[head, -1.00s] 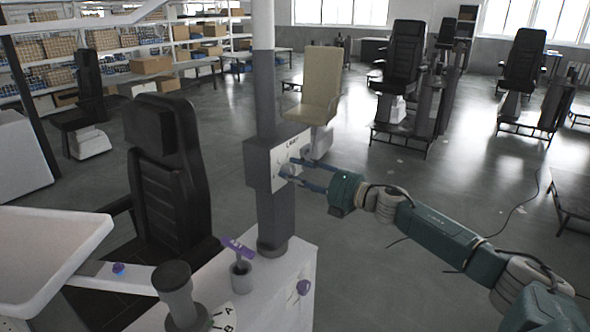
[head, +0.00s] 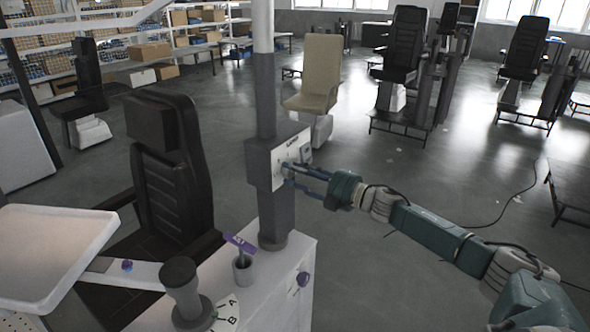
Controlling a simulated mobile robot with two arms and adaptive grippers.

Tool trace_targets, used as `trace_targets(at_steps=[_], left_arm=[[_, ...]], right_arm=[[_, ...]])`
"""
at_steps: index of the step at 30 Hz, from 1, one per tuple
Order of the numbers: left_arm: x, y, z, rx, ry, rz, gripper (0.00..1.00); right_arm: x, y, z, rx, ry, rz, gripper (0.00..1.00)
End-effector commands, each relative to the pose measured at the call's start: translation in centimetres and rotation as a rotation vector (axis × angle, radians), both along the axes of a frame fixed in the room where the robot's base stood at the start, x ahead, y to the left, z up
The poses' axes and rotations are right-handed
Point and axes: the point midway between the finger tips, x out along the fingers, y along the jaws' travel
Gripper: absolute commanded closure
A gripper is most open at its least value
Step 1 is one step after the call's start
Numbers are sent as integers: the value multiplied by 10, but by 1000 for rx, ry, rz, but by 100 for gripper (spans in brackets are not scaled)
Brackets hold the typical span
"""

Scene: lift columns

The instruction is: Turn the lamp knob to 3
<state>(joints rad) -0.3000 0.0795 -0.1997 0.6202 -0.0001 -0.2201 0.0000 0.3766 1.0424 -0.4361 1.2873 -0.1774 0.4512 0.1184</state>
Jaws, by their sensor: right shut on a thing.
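The lamp control box (head: 262,165) is a grey housing on the upright column, with a pale panel (head: 293,151) on its right face. The lamp knob on that panel is small and largely hidden by the fingertips; its setting cannot be read. My right gripper (head: 289,173) reaches in from the right, its blue fingers at the panel and shut on the knob. My left gripper is not in view.
A white tray (head: 50,250) and a black chair (head: 170,180) are left.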

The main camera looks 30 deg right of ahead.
Motion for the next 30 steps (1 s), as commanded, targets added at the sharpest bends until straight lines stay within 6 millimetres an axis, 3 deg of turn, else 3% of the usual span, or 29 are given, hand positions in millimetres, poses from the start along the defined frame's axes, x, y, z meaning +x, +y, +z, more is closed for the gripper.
trace_targets(at_steps=[1,22,23,24,25,30], left_arm=[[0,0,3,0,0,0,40],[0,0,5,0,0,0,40],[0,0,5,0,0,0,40],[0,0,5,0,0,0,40],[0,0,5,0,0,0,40],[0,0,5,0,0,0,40]], right_arm=[[2,-6,5,17,2,-14,88],[1,-6,1,76,31,-13,88],[1,-6,1,76,31,-13,56],[1,-5,1,76,31,-12,48],[1,-5,1,76,31,-11,45],[0,-3,0,76,33,-6,45]])
